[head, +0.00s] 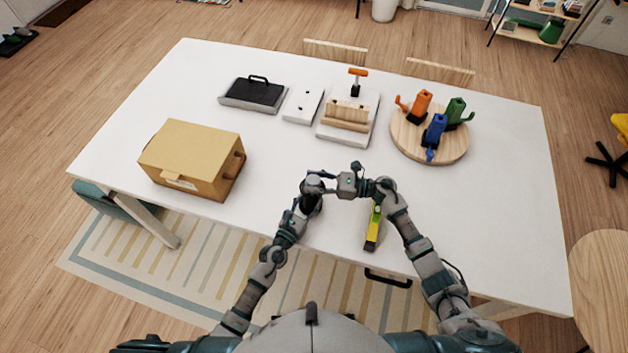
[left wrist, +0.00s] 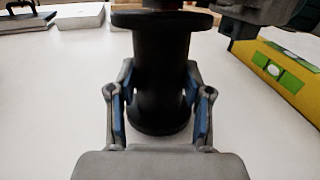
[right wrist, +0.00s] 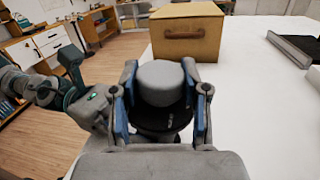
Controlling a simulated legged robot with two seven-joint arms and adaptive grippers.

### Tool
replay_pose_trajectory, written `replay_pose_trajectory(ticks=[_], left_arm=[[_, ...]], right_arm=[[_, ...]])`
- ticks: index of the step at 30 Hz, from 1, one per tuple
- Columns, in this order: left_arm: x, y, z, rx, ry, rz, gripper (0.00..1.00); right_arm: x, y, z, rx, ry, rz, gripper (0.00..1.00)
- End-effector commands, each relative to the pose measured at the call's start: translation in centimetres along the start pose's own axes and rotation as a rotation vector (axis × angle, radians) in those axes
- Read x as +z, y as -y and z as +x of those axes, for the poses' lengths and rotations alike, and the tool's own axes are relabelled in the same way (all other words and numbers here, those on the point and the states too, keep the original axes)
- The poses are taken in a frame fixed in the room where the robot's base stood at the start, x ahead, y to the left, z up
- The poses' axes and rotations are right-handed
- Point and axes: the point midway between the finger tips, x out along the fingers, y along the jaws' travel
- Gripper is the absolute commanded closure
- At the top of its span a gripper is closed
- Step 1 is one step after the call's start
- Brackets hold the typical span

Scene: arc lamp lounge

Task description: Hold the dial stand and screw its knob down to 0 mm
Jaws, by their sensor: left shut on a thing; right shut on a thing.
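The dial stand (left wrist: 160,60) is a black, spool-shaped post with a wide flange, upright on the white table in the left wrist view. My left gripper (left wrist: 160,100) is shut around its waist, with a blue pad on each side. Its knob (right wrist: 160,82) is a light grey round cap in the right wrist view, above a black disc with small white marks too small to read. My right gripper (right wrist: 160,95) is shut on the knob from both sides. In the head view, my grippers meet near the table's front and largely hide the stand.
A yellow-green spirit level (head: 373,228) lies close by my right arm. A tan box (head: 192,160) stands at the left. A black-topped block (head: 254,93), a white block (head: 303,106), a wooden fixture (head: 347,117) and a round board (head: 408,150) with coloured figures are farther back.

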Motion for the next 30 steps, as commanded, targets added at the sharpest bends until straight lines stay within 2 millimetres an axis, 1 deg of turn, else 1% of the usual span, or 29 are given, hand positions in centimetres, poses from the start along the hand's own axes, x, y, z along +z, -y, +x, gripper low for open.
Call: replay_pose_trajectory(ticks=[1,5,6,8,9,17,20,23,30], left_arm=[[0.1,0.2,0.0,-0.003,0.001,0.000,1.00],[0.1,0.2,0.0,-0.003,0.001,-0.001,1.00],[0.0,0.2,0.0,-0.003,0.001,-0.001,1.00],[0.0,0.2,0.0,-0.003,0.000,-0.001,1.00],[0.0,0.1,0.0,-0.003,0.000,-0.001,1.00],[0.0,0.0,0.0,-0.001,0.000,0.000,1.00],[0.0,0.0,0.0,0.000,0.000,0.000,1.00],[0.0,0.0,0.0,0.000,0.000,0.000,1.00],[0.0,0.0,0.0,0.000,0.000,0.000,1.00]], right_arm=[[0.1,0.4,-0.2,-0.013,-0.001,-0.005,0.90],[0.1,0.5,-0.2,-0.015,-0.001,-0.005,0.90],[0.1,0.5,-0.2,-0.015,-0.001,-0.005,0.47],[0.1,0.5,-0.2,-0.014,-0.001,-0.004,0.32],[0.1,0.4,-0.2,-0.013,-0.001,-0.004,0.29],[0.1,0.2,-0.1,-0.009,-0.001,-0.002,0.29],[0.0,0.2,-0.6,-0.009,-0.002,-0.001,0.29],[0.0,0.3,-1.9,-0.010,-0.004,-0.001,0.29],[-0.1,0.3,-7.3,-0.011,-0.004,-0.001,0.29]])
